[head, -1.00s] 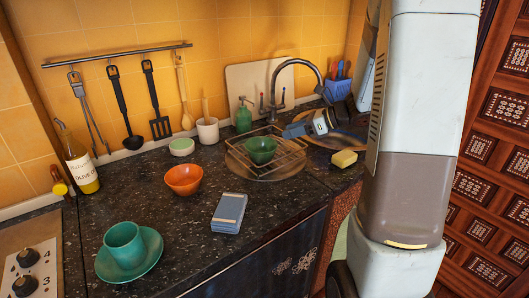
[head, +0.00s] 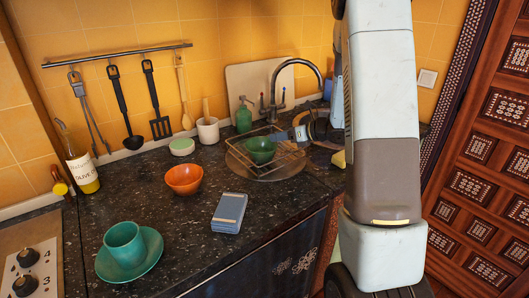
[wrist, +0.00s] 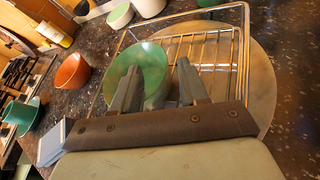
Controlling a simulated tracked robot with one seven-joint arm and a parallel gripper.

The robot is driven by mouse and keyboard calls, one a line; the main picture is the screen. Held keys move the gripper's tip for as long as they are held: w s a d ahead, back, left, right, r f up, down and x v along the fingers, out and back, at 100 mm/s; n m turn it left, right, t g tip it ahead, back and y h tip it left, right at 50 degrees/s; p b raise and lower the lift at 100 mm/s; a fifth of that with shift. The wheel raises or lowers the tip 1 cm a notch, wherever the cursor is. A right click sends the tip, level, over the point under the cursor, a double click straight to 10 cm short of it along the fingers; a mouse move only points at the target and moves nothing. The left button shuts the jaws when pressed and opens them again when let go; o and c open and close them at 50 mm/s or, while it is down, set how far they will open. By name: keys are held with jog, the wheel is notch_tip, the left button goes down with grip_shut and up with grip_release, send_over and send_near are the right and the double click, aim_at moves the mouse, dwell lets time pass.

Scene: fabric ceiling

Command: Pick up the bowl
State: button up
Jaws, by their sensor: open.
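A green bowl (head: 261,149) sits in a wire dish rack over the round sink. It also shows in the wrist view (wrist: 152,60), just beyond my fingers, with the left finger overlapping it and the right finger beside its right edge. My gripper (wrist: 158,70) is open, with no object held between its fingers. In the head view it is just right of the green bowl, partly hidden by my arm. I cannot tell whether a finger touches the bowl. An orange bowl (head: 184,179) stands on the counter further left, apart from the gripper.
The wire rack (wrist: 238,60) has raised rails around the green bowl. A faucet (head: 300,68) arches behind it, with a soap bottle (head: 243,115) nearby. A blue box (head: 229,213) and a teal cup (head: 124,243) on a saucer are on the front counter.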

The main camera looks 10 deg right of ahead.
aim_at(260, 149)
jog(key=shift+x, duration=2.85)
jog(key=shift+w+d+f, duration=0.15)
grip_shut()
